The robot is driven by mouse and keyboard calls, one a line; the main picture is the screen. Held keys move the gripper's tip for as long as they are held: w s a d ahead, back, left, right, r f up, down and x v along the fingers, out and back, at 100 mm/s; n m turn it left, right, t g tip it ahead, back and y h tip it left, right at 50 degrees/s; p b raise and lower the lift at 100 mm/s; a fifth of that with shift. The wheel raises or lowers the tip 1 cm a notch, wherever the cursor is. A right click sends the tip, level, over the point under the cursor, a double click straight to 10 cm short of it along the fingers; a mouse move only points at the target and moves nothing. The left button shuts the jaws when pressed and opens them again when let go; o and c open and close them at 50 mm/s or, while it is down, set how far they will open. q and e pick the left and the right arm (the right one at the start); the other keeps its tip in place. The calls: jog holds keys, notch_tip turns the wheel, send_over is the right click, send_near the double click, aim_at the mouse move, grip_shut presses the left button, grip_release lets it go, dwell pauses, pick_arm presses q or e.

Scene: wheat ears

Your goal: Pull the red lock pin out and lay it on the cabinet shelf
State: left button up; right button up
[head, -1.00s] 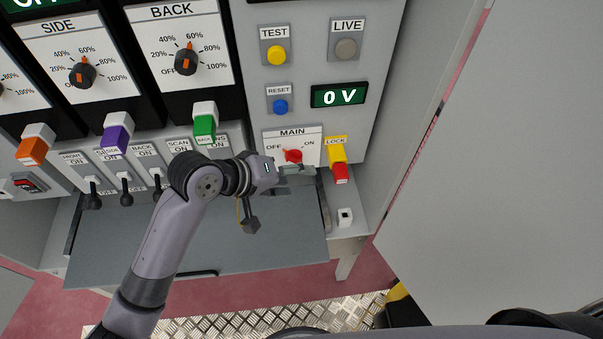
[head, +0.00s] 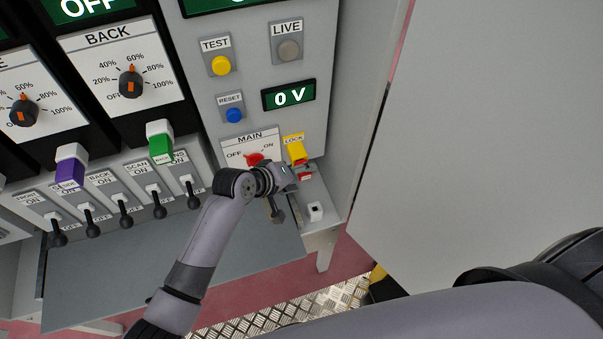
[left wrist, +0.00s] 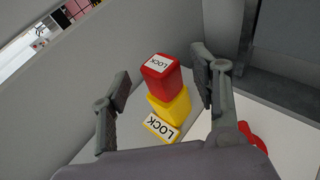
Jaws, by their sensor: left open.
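The red lock pin (left wrist: 160,72) stands in its yellow holder (left wrist: 168,108), which has a LOCK label. In the head view the yellow holder (head: 297,153) is clear, but the red pin (head: 305,176) is largely hidden behind my gripper. My left gripper (head: 294,179) is open at the pin. In the left wrist view its fingers (left wrist: 162,72) stand either side of the pin, with gaps on both sides. A grey ledge (head: 322,224) lies below the lock at the cabinet's right, and a wider grey surface (head: 130,262) lies left of it. My right gripper is out of view.
The red MAIN knob (head: 254,159) is close left of the lock; it also shows in the left wrist view (left wrist: 252,137). A small white block (head: 316,211) sits on the ledge. Several black-handled levers (head: 124,219) line the panel to the left. A large grey panel (head: 450,130) stands at right.

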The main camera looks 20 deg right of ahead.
pick_arm(q)
jog(key=shift+w+d+f, duration=0.25)
jog(key=shift+d+f, duration=0.25)
jog(key=shift+c, duration=0.5)
grip_shut()
dwell(0.5)
jog(key=shift+s+p, duration=0.6)
jog(key=shift+p, duration=0.1)
dwell(0.4)
jog(key=c, duration=0.5)
grip_release()
grip_shut()
